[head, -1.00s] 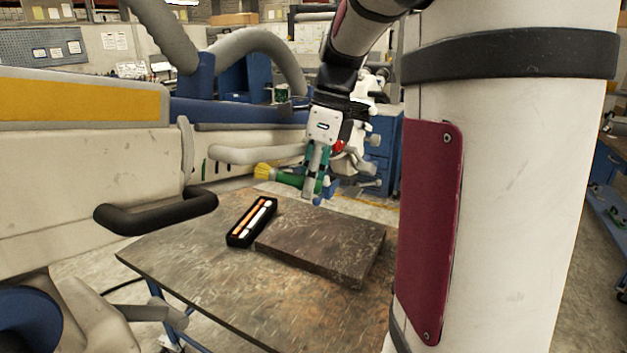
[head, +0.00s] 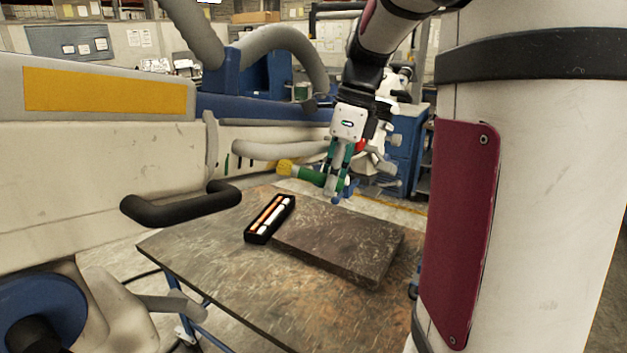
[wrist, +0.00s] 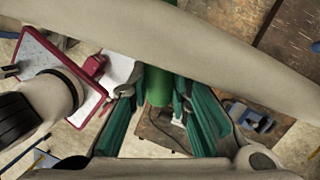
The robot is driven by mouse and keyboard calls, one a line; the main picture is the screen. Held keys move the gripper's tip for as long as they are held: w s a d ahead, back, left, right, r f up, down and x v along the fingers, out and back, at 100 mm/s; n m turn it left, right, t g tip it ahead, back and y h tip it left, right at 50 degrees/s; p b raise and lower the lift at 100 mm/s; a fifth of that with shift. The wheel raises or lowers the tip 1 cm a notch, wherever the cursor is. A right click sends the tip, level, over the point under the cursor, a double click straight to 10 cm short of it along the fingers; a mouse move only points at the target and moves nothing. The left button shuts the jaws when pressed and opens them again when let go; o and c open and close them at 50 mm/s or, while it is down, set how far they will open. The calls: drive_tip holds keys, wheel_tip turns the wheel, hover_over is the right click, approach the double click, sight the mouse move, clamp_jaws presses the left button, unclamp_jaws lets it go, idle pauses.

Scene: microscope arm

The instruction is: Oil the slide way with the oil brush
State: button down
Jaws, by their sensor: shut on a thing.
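My gripper (head: 338,188) is shut on the oil brush (head: 308,175), which has a green handle and a yellow head pointing left. It holds the brush in the air beyond the far edge of the work table. In the wrist view the green handle (wrist: 158,85) sits between the teal fingers (wrist: 162,120). White microscope parts (head: 386,160) show beside and behind my gripper in the head view. A thick pale bar (wrist: 150,30) crosses the wrist view and hides part of the handle. I cannot make out the slide way for certain.
The brown table (head: 215,285) bears a dark slab (head: 340,240) and a black tray (head: 258,238) with light rods. A pale horizontal arm (head: 270,150) passes close to the brush head. A red-framed panel (wrist: 85,70) is at left in the wrist view.

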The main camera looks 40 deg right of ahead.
drive_tip(key=shift+w+d+f+b, duration=0.1)
drive_tip(key=shift+w+d+f, duration=0.1)
drive_tip(key=shift+d, duration=0.4)
drive_tip(key=shift+w+d+f+b, duration=0.1)
drive_tip(key=shift+w+d+f, duration=0.05)
drive_tip(key=shift+d, duration=0.4)
drive_tip(key=shift+w+d+f+b, duration=0.1)
drive_tip(key=shift+w+d+f, duration=0.1)
drive_tip(key=shift+d, duration=0.4)
drive_tip(key=w+d+f+b, duration=0.1)
drive_tip(key=w+d, duration=0.1)
drive_tip(key=d, duration=0.3)
drive_tip(key=shift+d, duration=0.3)
drive_tip(key=shift+f, duration=0.15)
drive_tip(key=shift+s+d+f+p, duration=0.2)
drive_tip(key=shift+s+f, duration=0.35)
drive_tip(key=shift+s, duration=0.25)
drive_tip(key=shift+s+d+f+p, duration=0.15)
drive_tip(key=shift+s+f, duration=0.4)
drive_tip(key=shift+s, duration=0.3)
drive_tip(key=shift+s+d+f+p, duration=0.1)
drive_tip(key=shift+s+f+p, duration=0.1)
drive_tip(key=shift+s+f, duration=0.5)
drive_tip(key=shift+s+r, duration=0.1)
drive_tip(key=shift+s+d+f+p, duration=0.1)
drive_tip(key=shift+s+f+p, duration=0.1)
drive_tip(key=shift+s+f, duration=0.3)
drive_tip(key=shift+s+d+f+p, duration=0.1)
drive_tip(key=shift+s+f+p, duration=0.15)
drive_tip(key=shift+s, duration=0.45)
